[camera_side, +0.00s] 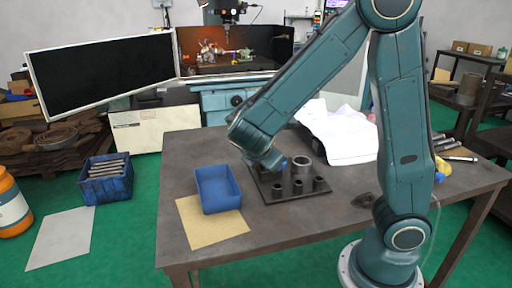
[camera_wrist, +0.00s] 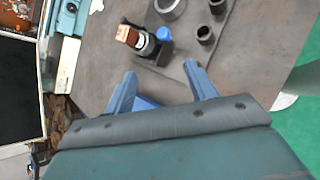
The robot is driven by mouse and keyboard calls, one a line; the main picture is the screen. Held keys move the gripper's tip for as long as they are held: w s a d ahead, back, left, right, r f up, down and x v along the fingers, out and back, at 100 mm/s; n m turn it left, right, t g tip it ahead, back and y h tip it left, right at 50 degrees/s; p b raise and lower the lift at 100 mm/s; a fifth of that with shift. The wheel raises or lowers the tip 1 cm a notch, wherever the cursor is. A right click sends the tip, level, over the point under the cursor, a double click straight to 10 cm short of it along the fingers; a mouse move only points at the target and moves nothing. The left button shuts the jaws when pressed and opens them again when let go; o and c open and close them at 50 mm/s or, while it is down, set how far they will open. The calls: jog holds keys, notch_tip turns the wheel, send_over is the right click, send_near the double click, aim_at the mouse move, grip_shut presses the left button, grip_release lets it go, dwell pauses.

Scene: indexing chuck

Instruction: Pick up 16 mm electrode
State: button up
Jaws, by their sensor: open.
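In the wrist view, a piece with a brown, copper-coloured block (camera_wrist: 128,35), a silvery round body and a blue end (camera_wrist: 164,33) is seen on or over the dark plate. It may be the 16 mm electrode; I cannot read any size. My gripper (camera_wrist: 160,70) is open, its two blue-grey fingers apart and nothing between their tips. The piece appears beyond the tips, apart from them. In the side view my gripper end (camera_side: 272,160) is above the back left of the dark plate (camera_side: 265,190), and my arm hides most of the piece.
A large grey ring (camera_side: 302,167) and several small dark cups (camera_side: 319,184) stand on the plate. A blue tray (camera_side: 217,190) and a tan sheet (camera_side: 215,232) lie to its left. White crumpled paper (camera_side: 340,133) lies behind. The table (camera_side: 290,238) is clear in front.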

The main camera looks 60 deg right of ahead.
jog(key=w+n+h, duration=0.1)
jog(key=n, duration=0.1)
jog(key=w+n+h, duration=0.1)
jog(key=n, duration=0.1)
jog(key=w+n+h, duration=0.1)
jog(key=n+h, duration=0.1)
jog(key=shift+a+f+t, duration=0.25)
jog(key=shift+f+t, duration=0.1)
jog(key=shift+t, duration=0.05)
jog(key=x, duration=0.8)
jog(key=shift+d+f, duration=0.15)
jog(key=shift+d, duration=0.15)
jog(key=shift+w, duration=0.1)
jog(key=shift+x, duration=2.55)
jog(key=shift+s+f, duration=0.15)
jog(key=shift+s, duration=0.05)
jog(key=c, duration=1.1)
